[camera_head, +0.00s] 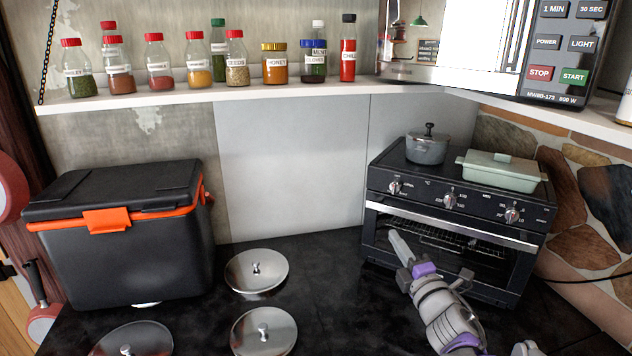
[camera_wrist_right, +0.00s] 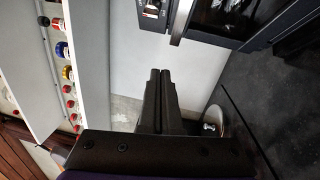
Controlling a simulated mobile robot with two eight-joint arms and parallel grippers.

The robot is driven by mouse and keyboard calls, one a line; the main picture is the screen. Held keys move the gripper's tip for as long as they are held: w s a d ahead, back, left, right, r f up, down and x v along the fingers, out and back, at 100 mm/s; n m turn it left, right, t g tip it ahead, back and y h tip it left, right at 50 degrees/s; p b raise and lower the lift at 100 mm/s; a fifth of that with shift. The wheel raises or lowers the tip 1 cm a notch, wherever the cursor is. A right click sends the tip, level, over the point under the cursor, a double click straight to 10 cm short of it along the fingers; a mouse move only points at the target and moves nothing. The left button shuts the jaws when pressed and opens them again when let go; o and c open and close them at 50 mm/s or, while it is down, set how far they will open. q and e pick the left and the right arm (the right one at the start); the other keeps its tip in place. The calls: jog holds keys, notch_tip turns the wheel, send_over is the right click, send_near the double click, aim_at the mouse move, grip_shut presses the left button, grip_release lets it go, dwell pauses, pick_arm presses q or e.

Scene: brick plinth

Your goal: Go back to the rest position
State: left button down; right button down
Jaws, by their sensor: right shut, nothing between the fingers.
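My right gripper (camera_head: 399,243) is in front of the toaster oven (camera_head: 455,220), toward the left part of its door, in the head view. Its fingers point up and to the left. In the right wrist view the two dark fingers of the gripper (camera_wrist_right: 160,74) lie together with nothing between them. I cannot tell whether the gripper touches the oven. My left gripper is in neither view.
A black cooler (camera_head: 130,250) with orange trim stands at the left. Several metal lids (camera_head: 257,271) lie on the dark counter (camera_head: 330,270). A pot (camera_head: 427,147) and a green dish (camera_head: 500,172) sit on the oven. Jars line the shelf (camera_head: 150,99) beside a microwave (camera_head: 490,45).

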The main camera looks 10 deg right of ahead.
jog(key=s+a+f+m+g, duration=0.3)
jog(key=s+f+m, duration=0.3)
jog(key=s+f, duration=0.2)
jog(key=s+a+f+m+g+h, duration=0.1)
jog(key=s+a+f+m+g, duration=0.2)
jog(key=s, duration=0.9)
jog(key=s+a+f+m+g, duration=0.3)
jog(key=s+f+m+g, duration=0.4)
jog(key=f, duration=0.6)
jog(key=s+m, duration=0.2)
jog(key=m, duration=0.1)
jog(key=shift+s+a+f+m+g, duration=0.25)
jog(key=shift+s+a+m+g, duration=0.05)
jog(key=shift+s+m+g, duration=0.1)
